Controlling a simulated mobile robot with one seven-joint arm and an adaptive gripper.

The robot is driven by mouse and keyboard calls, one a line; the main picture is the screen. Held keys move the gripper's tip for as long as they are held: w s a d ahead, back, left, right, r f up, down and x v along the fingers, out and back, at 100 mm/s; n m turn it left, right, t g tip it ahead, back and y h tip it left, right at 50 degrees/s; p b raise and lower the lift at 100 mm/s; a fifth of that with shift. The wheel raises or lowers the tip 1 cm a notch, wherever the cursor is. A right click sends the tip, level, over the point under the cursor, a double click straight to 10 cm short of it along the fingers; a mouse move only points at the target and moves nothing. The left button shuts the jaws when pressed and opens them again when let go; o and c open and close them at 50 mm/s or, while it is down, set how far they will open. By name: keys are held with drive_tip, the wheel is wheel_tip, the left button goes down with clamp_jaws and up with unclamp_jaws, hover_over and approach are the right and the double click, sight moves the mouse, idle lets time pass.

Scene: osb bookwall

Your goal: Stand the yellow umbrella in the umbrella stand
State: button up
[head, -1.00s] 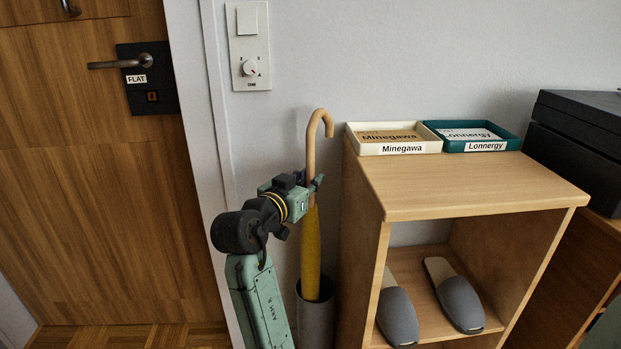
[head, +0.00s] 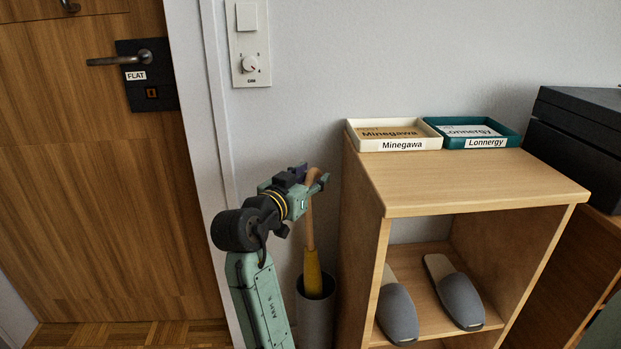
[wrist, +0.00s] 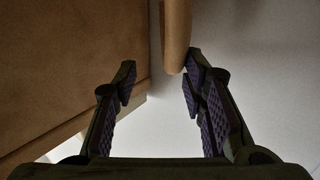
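The yellow umbrella (head: 313,275) stands upright with its lower part inside the grey cylindrical umbrella stand (head: 316,318); its tip is hidden in there. Its wooden shaft rises behind my gripper (head: 315,184), and the crook is mostly hidden by it. In the wrist view, my gripper (wrist: 160,75) is open, with its two fingers wide apart. The wooden handle (wrist: 176,35) shows beyond the fingertips, close to the right finger; I cannot tell whether they touch.
A wooden shelf (head: 470,190) stands right of the stand, with a white tray (head: 400,145) and a teal tray (head: 478,143) on top and grey slippers (head: 460,300) inside. A wooden door (head: 90,220) is at the left. A black box (head: 580,130) sits at the far right.

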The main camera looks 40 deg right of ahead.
drive_tip(key=shift+f, duration=0.1)
drive_tip(key=v, duration=1.2)
idle(0.5)
